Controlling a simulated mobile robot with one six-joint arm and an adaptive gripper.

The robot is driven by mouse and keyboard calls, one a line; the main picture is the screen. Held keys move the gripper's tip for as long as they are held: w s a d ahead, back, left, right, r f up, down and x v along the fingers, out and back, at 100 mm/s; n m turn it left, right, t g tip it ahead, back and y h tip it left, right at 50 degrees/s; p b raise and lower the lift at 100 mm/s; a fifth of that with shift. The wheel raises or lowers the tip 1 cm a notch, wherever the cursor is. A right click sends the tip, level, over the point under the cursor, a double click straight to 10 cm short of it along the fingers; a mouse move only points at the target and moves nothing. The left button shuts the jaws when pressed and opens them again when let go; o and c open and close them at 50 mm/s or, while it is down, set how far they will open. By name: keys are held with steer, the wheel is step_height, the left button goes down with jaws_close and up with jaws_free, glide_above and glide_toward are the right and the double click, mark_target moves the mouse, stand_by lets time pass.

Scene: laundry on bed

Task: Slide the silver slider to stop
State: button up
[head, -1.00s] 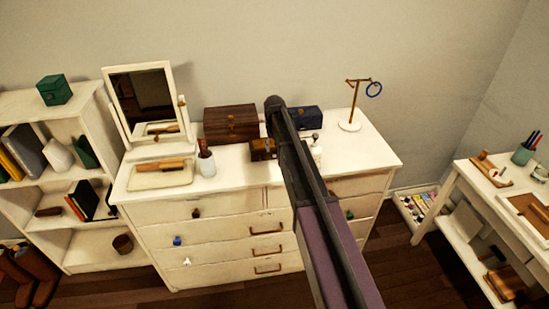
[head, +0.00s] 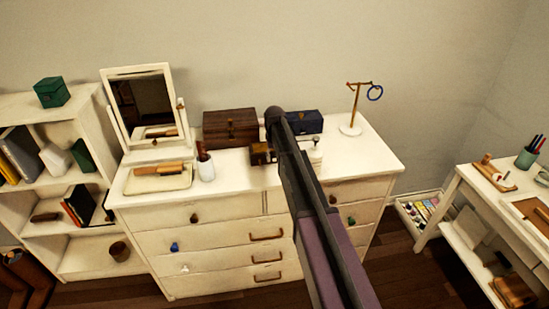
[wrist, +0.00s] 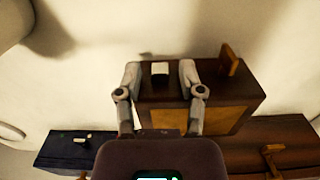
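A small brown wooden box (wrist: 215,115) with a lighter front panel fills the middle of the wrist view. A small pale, silvery block, which looks like the silver slider (wrist: 160,72), sits on its dark top. My gripper (wrist: 159,75) is open, with one finger on each side of the slider. Gaps show between the slider and both fingers; I cannot tell the height difference. In the head view the small box (head: 260,153) stands on the white dresser, partly behind my arm. My gripper and the slider cannot be made out there.
A wooden tab (wrist: 229,60) rises from the small box beside the right finger. On the dresser (head: 225,190) stand a large brown box (head: 230,128), a blue box (head: 305,122), a mirror (head: 144,105), a brush cup (head: 206,165) and a ring stand (head: 350,128).

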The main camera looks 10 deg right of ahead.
jaws_close()
steer(key=shift+a, duration=0.65)
steer(key=shift+o, duration=1.7)
jaws_free()
steer(key=shift+d, duration=0.2)
